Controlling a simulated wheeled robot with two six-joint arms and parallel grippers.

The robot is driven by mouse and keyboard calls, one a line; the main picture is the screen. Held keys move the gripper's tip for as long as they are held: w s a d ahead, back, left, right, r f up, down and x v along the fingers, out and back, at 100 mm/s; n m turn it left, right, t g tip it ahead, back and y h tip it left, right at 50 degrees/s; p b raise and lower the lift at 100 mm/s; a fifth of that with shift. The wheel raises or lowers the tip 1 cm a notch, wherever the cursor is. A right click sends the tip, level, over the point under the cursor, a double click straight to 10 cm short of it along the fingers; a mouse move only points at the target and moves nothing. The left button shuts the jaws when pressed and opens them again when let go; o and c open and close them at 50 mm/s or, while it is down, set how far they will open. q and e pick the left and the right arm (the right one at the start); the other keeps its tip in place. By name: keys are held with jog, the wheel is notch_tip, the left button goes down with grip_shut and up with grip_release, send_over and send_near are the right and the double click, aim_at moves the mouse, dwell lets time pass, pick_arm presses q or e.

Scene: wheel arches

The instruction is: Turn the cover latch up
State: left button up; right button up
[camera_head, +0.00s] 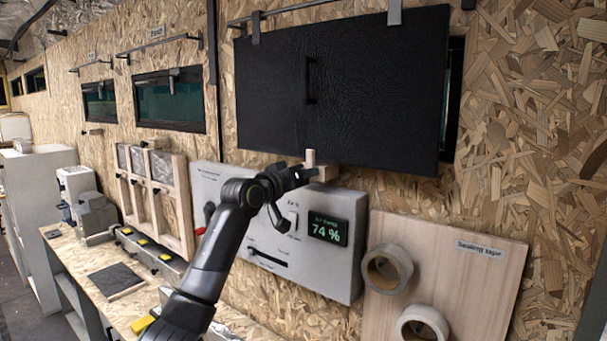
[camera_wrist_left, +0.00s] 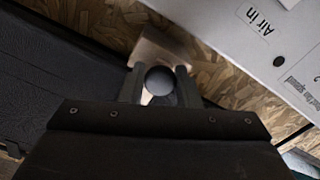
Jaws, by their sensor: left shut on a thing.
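The black cover (camera_head: 370,85) hangs flat on the chipboard wall and also shows in the left wrist view (camera_wrist_left: 40,80). The cover latch (camera_head: 325,173) is a small pale wooden piece just below the cover's lower edge; a short part of it sticks up beside my gripper. My left gripper (camera_head: 298,177) is at the latch, shut on it. In the left wrist view, the fingers stand on both sides of a round grey knob (camera_wrist_left: 160,81), with pale wood (camera_wrist_left: 154,50) behind it. My fingers and hand hide part of the latch. My right gripper is not in view.
A grey control box (camera_head: 345,205) with a display reading 74 % sits below the latch, close under my arm. To the right, a wooden board (camera_head: 470,270) holds tape rolls (camera_head: 387,268). A workbench (camera_head: 75,260) with tools runs along the left.

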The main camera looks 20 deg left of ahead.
pick_arm(q)
jog(key=shift+r, duration=0.4)
jog(key=o, duration=0.7)
jog(key=shift+c, duration=0.2)
jog(key=shift+o, duration=1.3)
jog(key=shift+a+f, duration=0.1)
jog(key=shift+o, duration=0.2)
jog(key=shift+f, duration=0.1)
jog(key=shift+f, duration=0.1)
jog(key=b+v, duration=0.7)
jog(key=v, duration=1)
jog(key=shift+s+b, duration=0.2)
jog(key=shift+b, duration=0.2)
